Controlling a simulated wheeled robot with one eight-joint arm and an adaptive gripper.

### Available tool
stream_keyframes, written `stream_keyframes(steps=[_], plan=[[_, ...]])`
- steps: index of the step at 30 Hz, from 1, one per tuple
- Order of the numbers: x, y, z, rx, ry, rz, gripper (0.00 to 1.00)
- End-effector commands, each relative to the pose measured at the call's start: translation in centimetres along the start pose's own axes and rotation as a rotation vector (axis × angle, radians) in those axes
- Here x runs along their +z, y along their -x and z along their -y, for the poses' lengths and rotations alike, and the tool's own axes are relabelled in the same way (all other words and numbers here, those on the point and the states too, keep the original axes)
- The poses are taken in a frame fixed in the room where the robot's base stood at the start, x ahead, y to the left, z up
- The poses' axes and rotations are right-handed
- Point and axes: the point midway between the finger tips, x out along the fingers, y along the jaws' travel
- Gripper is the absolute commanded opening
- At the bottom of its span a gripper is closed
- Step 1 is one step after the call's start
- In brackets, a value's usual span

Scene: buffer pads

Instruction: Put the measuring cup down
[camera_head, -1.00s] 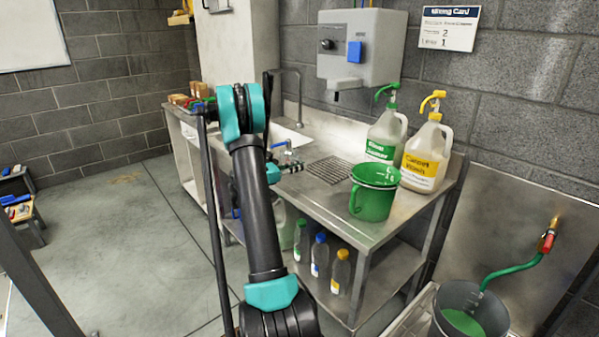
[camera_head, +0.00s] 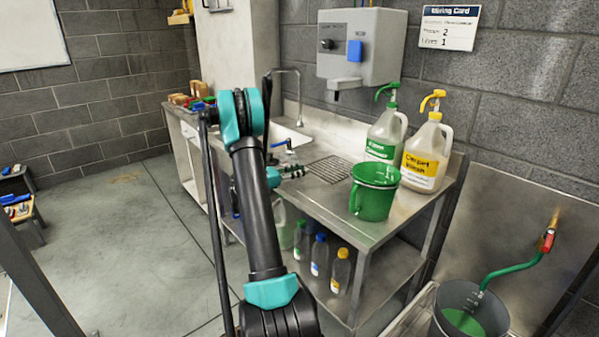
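The green measuring cup (camera_head: 372,203) stands upright on the steel counter, near its front right edge, with its handle toward the left. My gripper (camera_head: 300,170) is small in the picture, left of the cup and apart from it, over the counter by the sink. My arm partly hides it, and its fingers are too small to tell open from shut. I see nothing clearly held in it.
Behind the cup stand a green-labelled pump jug (camera_head: 384,137) and a yellow-labelled one (camera_head: 425,157). A drain grid (camera_head: 328,168) lies left of the cup. Small bottles (camera_head: 319,256) stand on the lower shelf. A grey bucket (camera_head: 448,322) with green liquid is at lower right.

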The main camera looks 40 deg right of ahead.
Motion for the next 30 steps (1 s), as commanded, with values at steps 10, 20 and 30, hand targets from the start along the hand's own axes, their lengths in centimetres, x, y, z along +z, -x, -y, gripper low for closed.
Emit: stream_keyframes(steps=[10, 20, 30], plan=[[0.2, 5.1, -0.1, 0.004, 0.000, 0.000, 0.28], [0.2, 10.8, -0.1, 0.003, 0.000, 0.000, 0.28], [0.6, 12.6, 1.3, 0.029, -0.096, -0.100, 0.28]])
